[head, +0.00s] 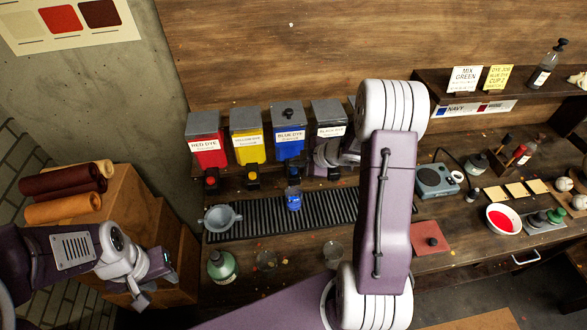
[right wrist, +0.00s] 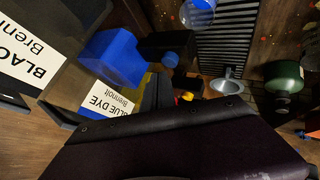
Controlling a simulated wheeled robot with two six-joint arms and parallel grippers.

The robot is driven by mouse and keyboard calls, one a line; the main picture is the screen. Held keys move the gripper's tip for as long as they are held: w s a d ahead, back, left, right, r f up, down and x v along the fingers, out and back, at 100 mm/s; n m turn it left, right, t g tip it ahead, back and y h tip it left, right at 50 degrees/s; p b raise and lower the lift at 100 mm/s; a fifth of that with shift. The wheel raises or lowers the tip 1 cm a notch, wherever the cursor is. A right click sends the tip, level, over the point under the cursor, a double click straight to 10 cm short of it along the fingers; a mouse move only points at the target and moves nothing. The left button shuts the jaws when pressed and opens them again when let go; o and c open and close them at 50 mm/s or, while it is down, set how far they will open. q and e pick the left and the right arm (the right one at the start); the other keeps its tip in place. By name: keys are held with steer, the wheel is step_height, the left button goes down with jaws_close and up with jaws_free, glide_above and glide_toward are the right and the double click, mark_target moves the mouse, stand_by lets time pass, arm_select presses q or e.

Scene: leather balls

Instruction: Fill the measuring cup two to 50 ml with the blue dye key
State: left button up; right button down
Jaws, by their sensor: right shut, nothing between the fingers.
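The blue dye dispenser (head: 289,143) hangs on the back wall; it also shows close up in the right wrist view (right wrist: 115,60). Its key (head: 292,171) is the small dark part under it. A clear measuring cup with blue liquid (head: 293,200) stands upright on the black grate below; its top edge shows in the right wrist view (right wrist: 202,5). I cannot read its number or level. My right gripper (right wrist: 158,92) is shut and empty beside the blue dispenser's underside; contact with the key is hidden. My left gripper (head: 153,287) is at lower left, away from the dispensers.
Red (head: 207,145), yellow (head: 247,140) and black (head: 329,125) dispensers flank the blue one. A grey funnel (head: 219,218) sits at the grate's left end. My right arm hides the middle.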

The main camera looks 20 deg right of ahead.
mark_target(296, 171)
steer(key=shift+r+p, duration=2.65)
steer(key=shift+p, duration=0.05)
steer(key=shift+f, duration=0.15)
steer(key=a+f+m+t+b, duration=0.1)
steer(key=a+f+b, duration=0.1)
steer(key=a+b, duration=0.85)
steer(key=s+d+f+m+g+h+b, duration=0.1)
steer(key=s+f+m+g, duration=0.1)
steer(key=s, duration=0.5)
steer(key=s+d+f+m+g+h+b, duration=0.1)
steer(key=s+f+m+g, duration=0.2)
steer(key=s+m, duration=0.4)
steer(key=s+d+f+m+g+h+b, duration=0.1)
steer(key=s+f+m+g+h, duration=0.1)
steer(key=s, duration=0.6)
step_height(296, 171, down, 3)
steer(key=m+g, duration=0.1)
steer(key=m, duration=0.1)
steer(key=shift+m, duration=0.4)
